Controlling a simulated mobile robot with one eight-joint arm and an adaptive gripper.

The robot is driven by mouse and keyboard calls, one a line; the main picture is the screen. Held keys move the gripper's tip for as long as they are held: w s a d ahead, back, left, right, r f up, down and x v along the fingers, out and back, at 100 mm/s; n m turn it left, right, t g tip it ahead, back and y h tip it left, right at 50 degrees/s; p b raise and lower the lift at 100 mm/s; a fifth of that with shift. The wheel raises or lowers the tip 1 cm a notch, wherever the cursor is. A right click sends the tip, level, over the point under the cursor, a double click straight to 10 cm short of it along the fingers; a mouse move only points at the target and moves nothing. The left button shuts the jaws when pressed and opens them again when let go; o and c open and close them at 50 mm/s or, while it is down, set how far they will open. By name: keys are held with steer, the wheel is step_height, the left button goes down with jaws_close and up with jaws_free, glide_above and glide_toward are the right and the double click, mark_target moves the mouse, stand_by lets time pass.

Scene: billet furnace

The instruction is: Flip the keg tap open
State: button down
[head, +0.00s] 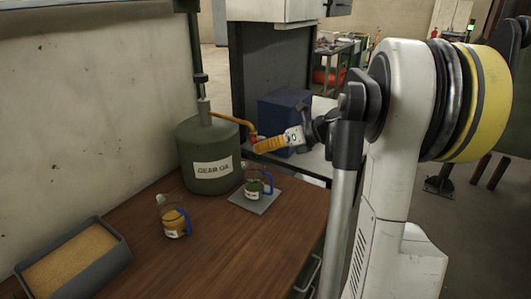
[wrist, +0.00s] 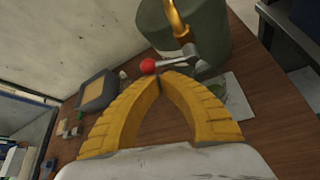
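The green keg (head: 207,160), labelled GEAR OIL, stands on the wooden bench. A brass pipe (head: 224,118) runs from its top to the tap, whose red knob (head: 253,136) shows just past my gripper. In the wrist view the tap has a metal lever (wrist: 174,62) ending in a red ball (wrist: 148,66), under the brass pipe (wrist: 177,18). My yellow gripper (wrist: 160,78) has its fingertips together, right by the lever and ball. The ball lies beyond the tips, not between them; whether they touch the lever cannot be told. A glass jug (head: 255,183) with a blue handle stands below the tap.
The jug stands on a grey plate (head: 251,203). A second jug (head: 172,218) with amber contents and a grey tray (head: 117,250) of tan granules are to the left. A blue box (head: 285,112) stands behind my gripper. The bench's front middle is clear.

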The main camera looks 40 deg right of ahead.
steer(key=r, duration=0.1)
steer(key=r+m+y+p, duration=0.1)
steer(key=m+p, duration=0.1)
steer(key=shift+w+d+r+y, duration=0.3)
steer(key=shift+r+y, duration=0.1)
steer(key=shift+w+d+r+p, duration=0.3)
steer(key=shift+d+r+p, duration=0.5)
steer(key=shift+d+p, duration=0.15)
steer(key=shift+w+d+r, duration=0.1)
steer(key=shift+d+r, duration=0.05)
steer(key=shift+d, duration=0.05)
stand_by(0.3)
